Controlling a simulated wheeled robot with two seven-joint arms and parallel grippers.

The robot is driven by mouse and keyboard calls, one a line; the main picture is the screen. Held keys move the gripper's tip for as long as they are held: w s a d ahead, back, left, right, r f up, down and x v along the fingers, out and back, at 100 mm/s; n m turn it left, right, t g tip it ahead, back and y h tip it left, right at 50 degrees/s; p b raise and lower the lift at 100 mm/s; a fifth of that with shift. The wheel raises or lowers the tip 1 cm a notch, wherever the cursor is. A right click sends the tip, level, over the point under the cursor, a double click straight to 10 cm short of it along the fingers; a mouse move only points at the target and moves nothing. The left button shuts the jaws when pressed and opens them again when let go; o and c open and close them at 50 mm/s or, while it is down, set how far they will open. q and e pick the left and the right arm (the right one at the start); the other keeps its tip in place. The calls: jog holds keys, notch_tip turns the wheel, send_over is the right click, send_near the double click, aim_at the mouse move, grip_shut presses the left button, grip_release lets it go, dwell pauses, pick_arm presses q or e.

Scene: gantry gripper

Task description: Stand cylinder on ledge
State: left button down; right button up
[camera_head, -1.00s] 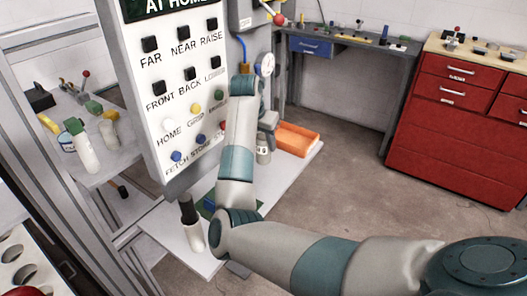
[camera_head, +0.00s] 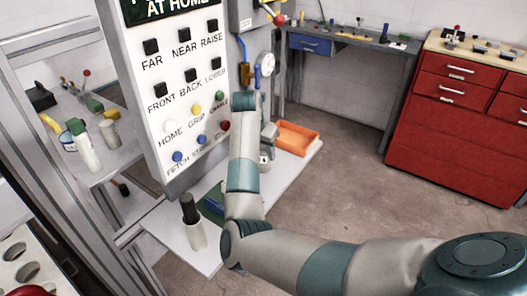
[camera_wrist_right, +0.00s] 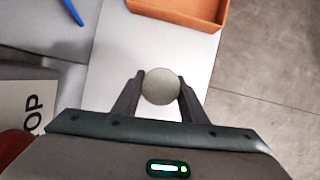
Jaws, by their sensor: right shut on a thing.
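A grey cylinder (camera_wrist_right: 162,86) is seen end-on in the right wrist view, between the two dark fingers of my right gripper (camera_wrist_right: 161,92), which is shut on it. In the head view the cylinder (camera_head: 265,159) shows only partly beside my right forearm, and the gripper is mostly hidden. The pale ledge (camera_head: 283,176) runs below the button panel, and it also lies under the cylinder in the wrist view (camera_wrist_right: 125,45). I cannot tell whether the cylinder's lower end touches the ledge. My left gripper is not in view.
An orange tray (camera_head: 298,139) sits at the ledge's far end, close to the cylinder. The button panel (camera_head: 182,75) stands left of my right arm. A pale holder with a dark-topped tool (camera_head: 195,233) stands on the ledge's near end. A red cabinet (camera_head: 450,120) is farther right.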

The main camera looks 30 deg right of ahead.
jog(key=o, duration=1.4)
jog(key=shift+a+r, duration=0.1)
jog(key=shift+r, duration=0.1)
jog(key=shift+s+a+r, duration=0.1)
jog(key=shift+r, duration=0.15)
jog(key=b+v, duration=0.1)
jog(key=v, duration=0.2)
jog(key=shift+a+r, duration=0.2)
jog(key=shift+r, duration=0.1)
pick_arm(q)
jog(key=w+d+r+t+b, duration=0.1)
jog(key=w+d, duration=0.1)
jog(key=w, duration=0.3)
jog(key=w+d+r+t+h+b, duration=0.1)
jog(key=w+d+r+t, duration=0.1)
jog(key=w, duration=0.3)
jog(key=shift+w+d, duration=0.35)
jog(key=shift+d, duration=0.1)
pick_arm(e)
jog(key=v, duration=0.7)
jog(key=shift+r, duration=0.25)
